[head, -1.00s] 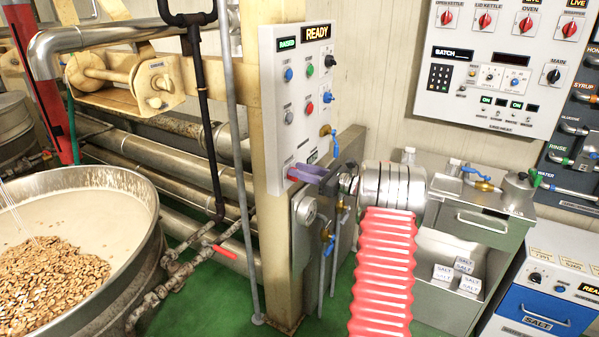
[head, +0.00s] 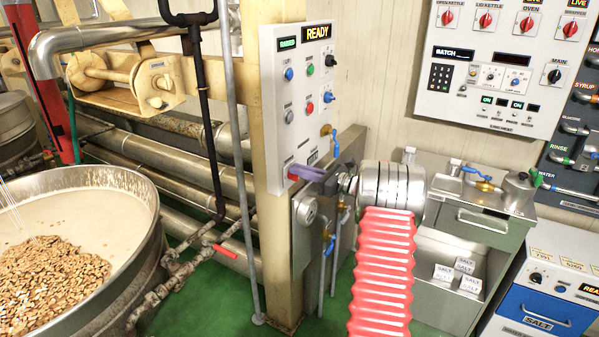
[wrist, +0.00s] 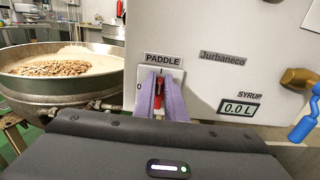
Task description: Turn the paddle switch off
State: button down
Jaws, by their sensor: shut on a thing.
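The paddle switch (wrist: 158,94) is a small red lever on the white panel, under the PADDLE label. A 0 is marked to its left; any mark on its right is hidden by a finger. My gripper (wrist: 159,88) has purple fingers on either side of the lever and is shut on it. In the head view my gripper (head: 311,166) reaches the lower part of the white control panel (head: 270,100) from the right. The switch is mostly hidden there, with a little red at the panel's lower left.
A blue-handled brass valve (wrist: 301,85) and a SYRUP display (wrist: 240,109) reading 0.0 L lie right of the switch. The kettle of nuts (head: 150,245) stands to the left. Knobs and buttons sit higher on the panel; a grey post (head: 235,130) runs along its left.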

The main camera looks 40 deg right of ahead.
jog(key=shift+a, duration=0.1)
jog(key=shift+n, duration=0.4)
jog(key=n, duration=0.4)
jog(key=shift+s+a+f, duration=0.15)
jog(key=shift+a+f, duration=0.05)
jog(key=shift+a, duration=0.2)
jog(key=n, duration=0.4)
jog(key=shift+s+a+f+n, duration=0.15)
jog(key=shift+a+f+n, duration=0.15)
jog(key=shift+a, duration=0.1)
jog(key=n, duration=0.3)
jog(key=f+n, duration=0.1)
jog(key=shift+s+a, duration=0.1)
jog(key=shift+a, duration=0.15)
jog(key=n, duration=0.2)
jog(key=f+n, duration=0.1)
jog(key=n, duration=0.1)
jog(key=shift+a+n, duration=0.15)
jog(key=shift+n, duration=0.15)
jog(key=c, duration=2)
grip_release()
jog(key=shift+o, duration=0.9)
jog(key=shift+r, duration=0.15)
